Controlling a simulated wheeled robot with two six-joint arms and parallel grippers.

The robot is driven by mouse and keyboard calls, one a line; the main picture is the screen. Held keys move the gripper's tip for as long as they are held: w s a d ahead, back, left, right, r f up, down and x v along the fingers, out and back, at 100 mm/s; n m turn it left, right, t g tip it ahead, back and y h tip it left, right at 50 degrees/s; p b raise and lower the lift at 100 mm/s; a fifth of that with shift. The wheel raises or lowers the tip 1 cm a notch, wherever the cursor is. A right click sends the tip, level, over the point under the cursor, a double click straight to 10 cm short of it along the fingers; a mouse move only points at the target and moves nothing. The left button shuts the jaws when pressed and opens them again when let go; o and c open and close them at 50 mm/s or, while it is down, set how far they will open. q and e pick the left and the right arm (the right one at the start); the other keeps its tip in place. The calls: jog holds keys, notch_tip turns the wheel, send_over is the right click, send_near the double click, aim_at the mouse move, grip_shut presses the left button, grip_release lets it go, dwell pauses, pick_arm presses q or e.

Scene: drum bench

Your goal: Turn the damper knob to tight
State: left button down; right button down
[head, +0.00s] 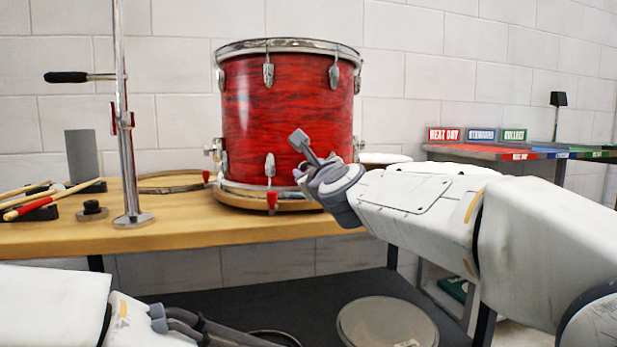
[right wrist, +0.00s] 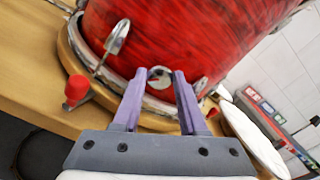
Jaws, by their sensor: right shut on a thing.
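The red drum (head: 288,115) stands upright on the wooden bench, with chrome rims and lugs. My right gripper (head: 308,176) is at the lower right front of the drum. In the right wrist view its purple fingers (right wrist: 157,76) are on either side of the damper knob (right wrist: 159,77), a small round silver piece low on the red shell, and are shut on it. No marking on the knob can be read. In the head view the knob is hidden behind the gripper. My left gripper (head: 205,331) is low at the bottom left, away from the drum; its fingers are unclear.
The wooden bench (head: 180,232) holds a chrome stand (head: 130,165), drumsticks (head: 35,203) and a loose hoop (head: 165,182) to the left. A red-tipped clamp (right wrist: 77,90) sticks out at the drum's base. A round drumhead (head: 385,322) lies below. Labelled bins (head: 485,152) are at the right.

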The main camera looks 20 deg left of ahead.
jog(key=shift+m+b, duration=0.3)
jog(key=shift+m, duration=0.8)
jog(key=shift+c, duration=2.3)
grip_release()
jog(key=shift+s, duration=0.1)
jog(key=shift+s+d, duration=0.25)
jog(key=shift+s, duration=0.05)
jog(key=b+v, duration=0.1)
jog(key=v, duration=0.8)
jog(key=shift+s+d+b, duration=0.15)
jog(key=shift+s+b, duration=0.05)
jog(key=shift+b, duration=0.1)
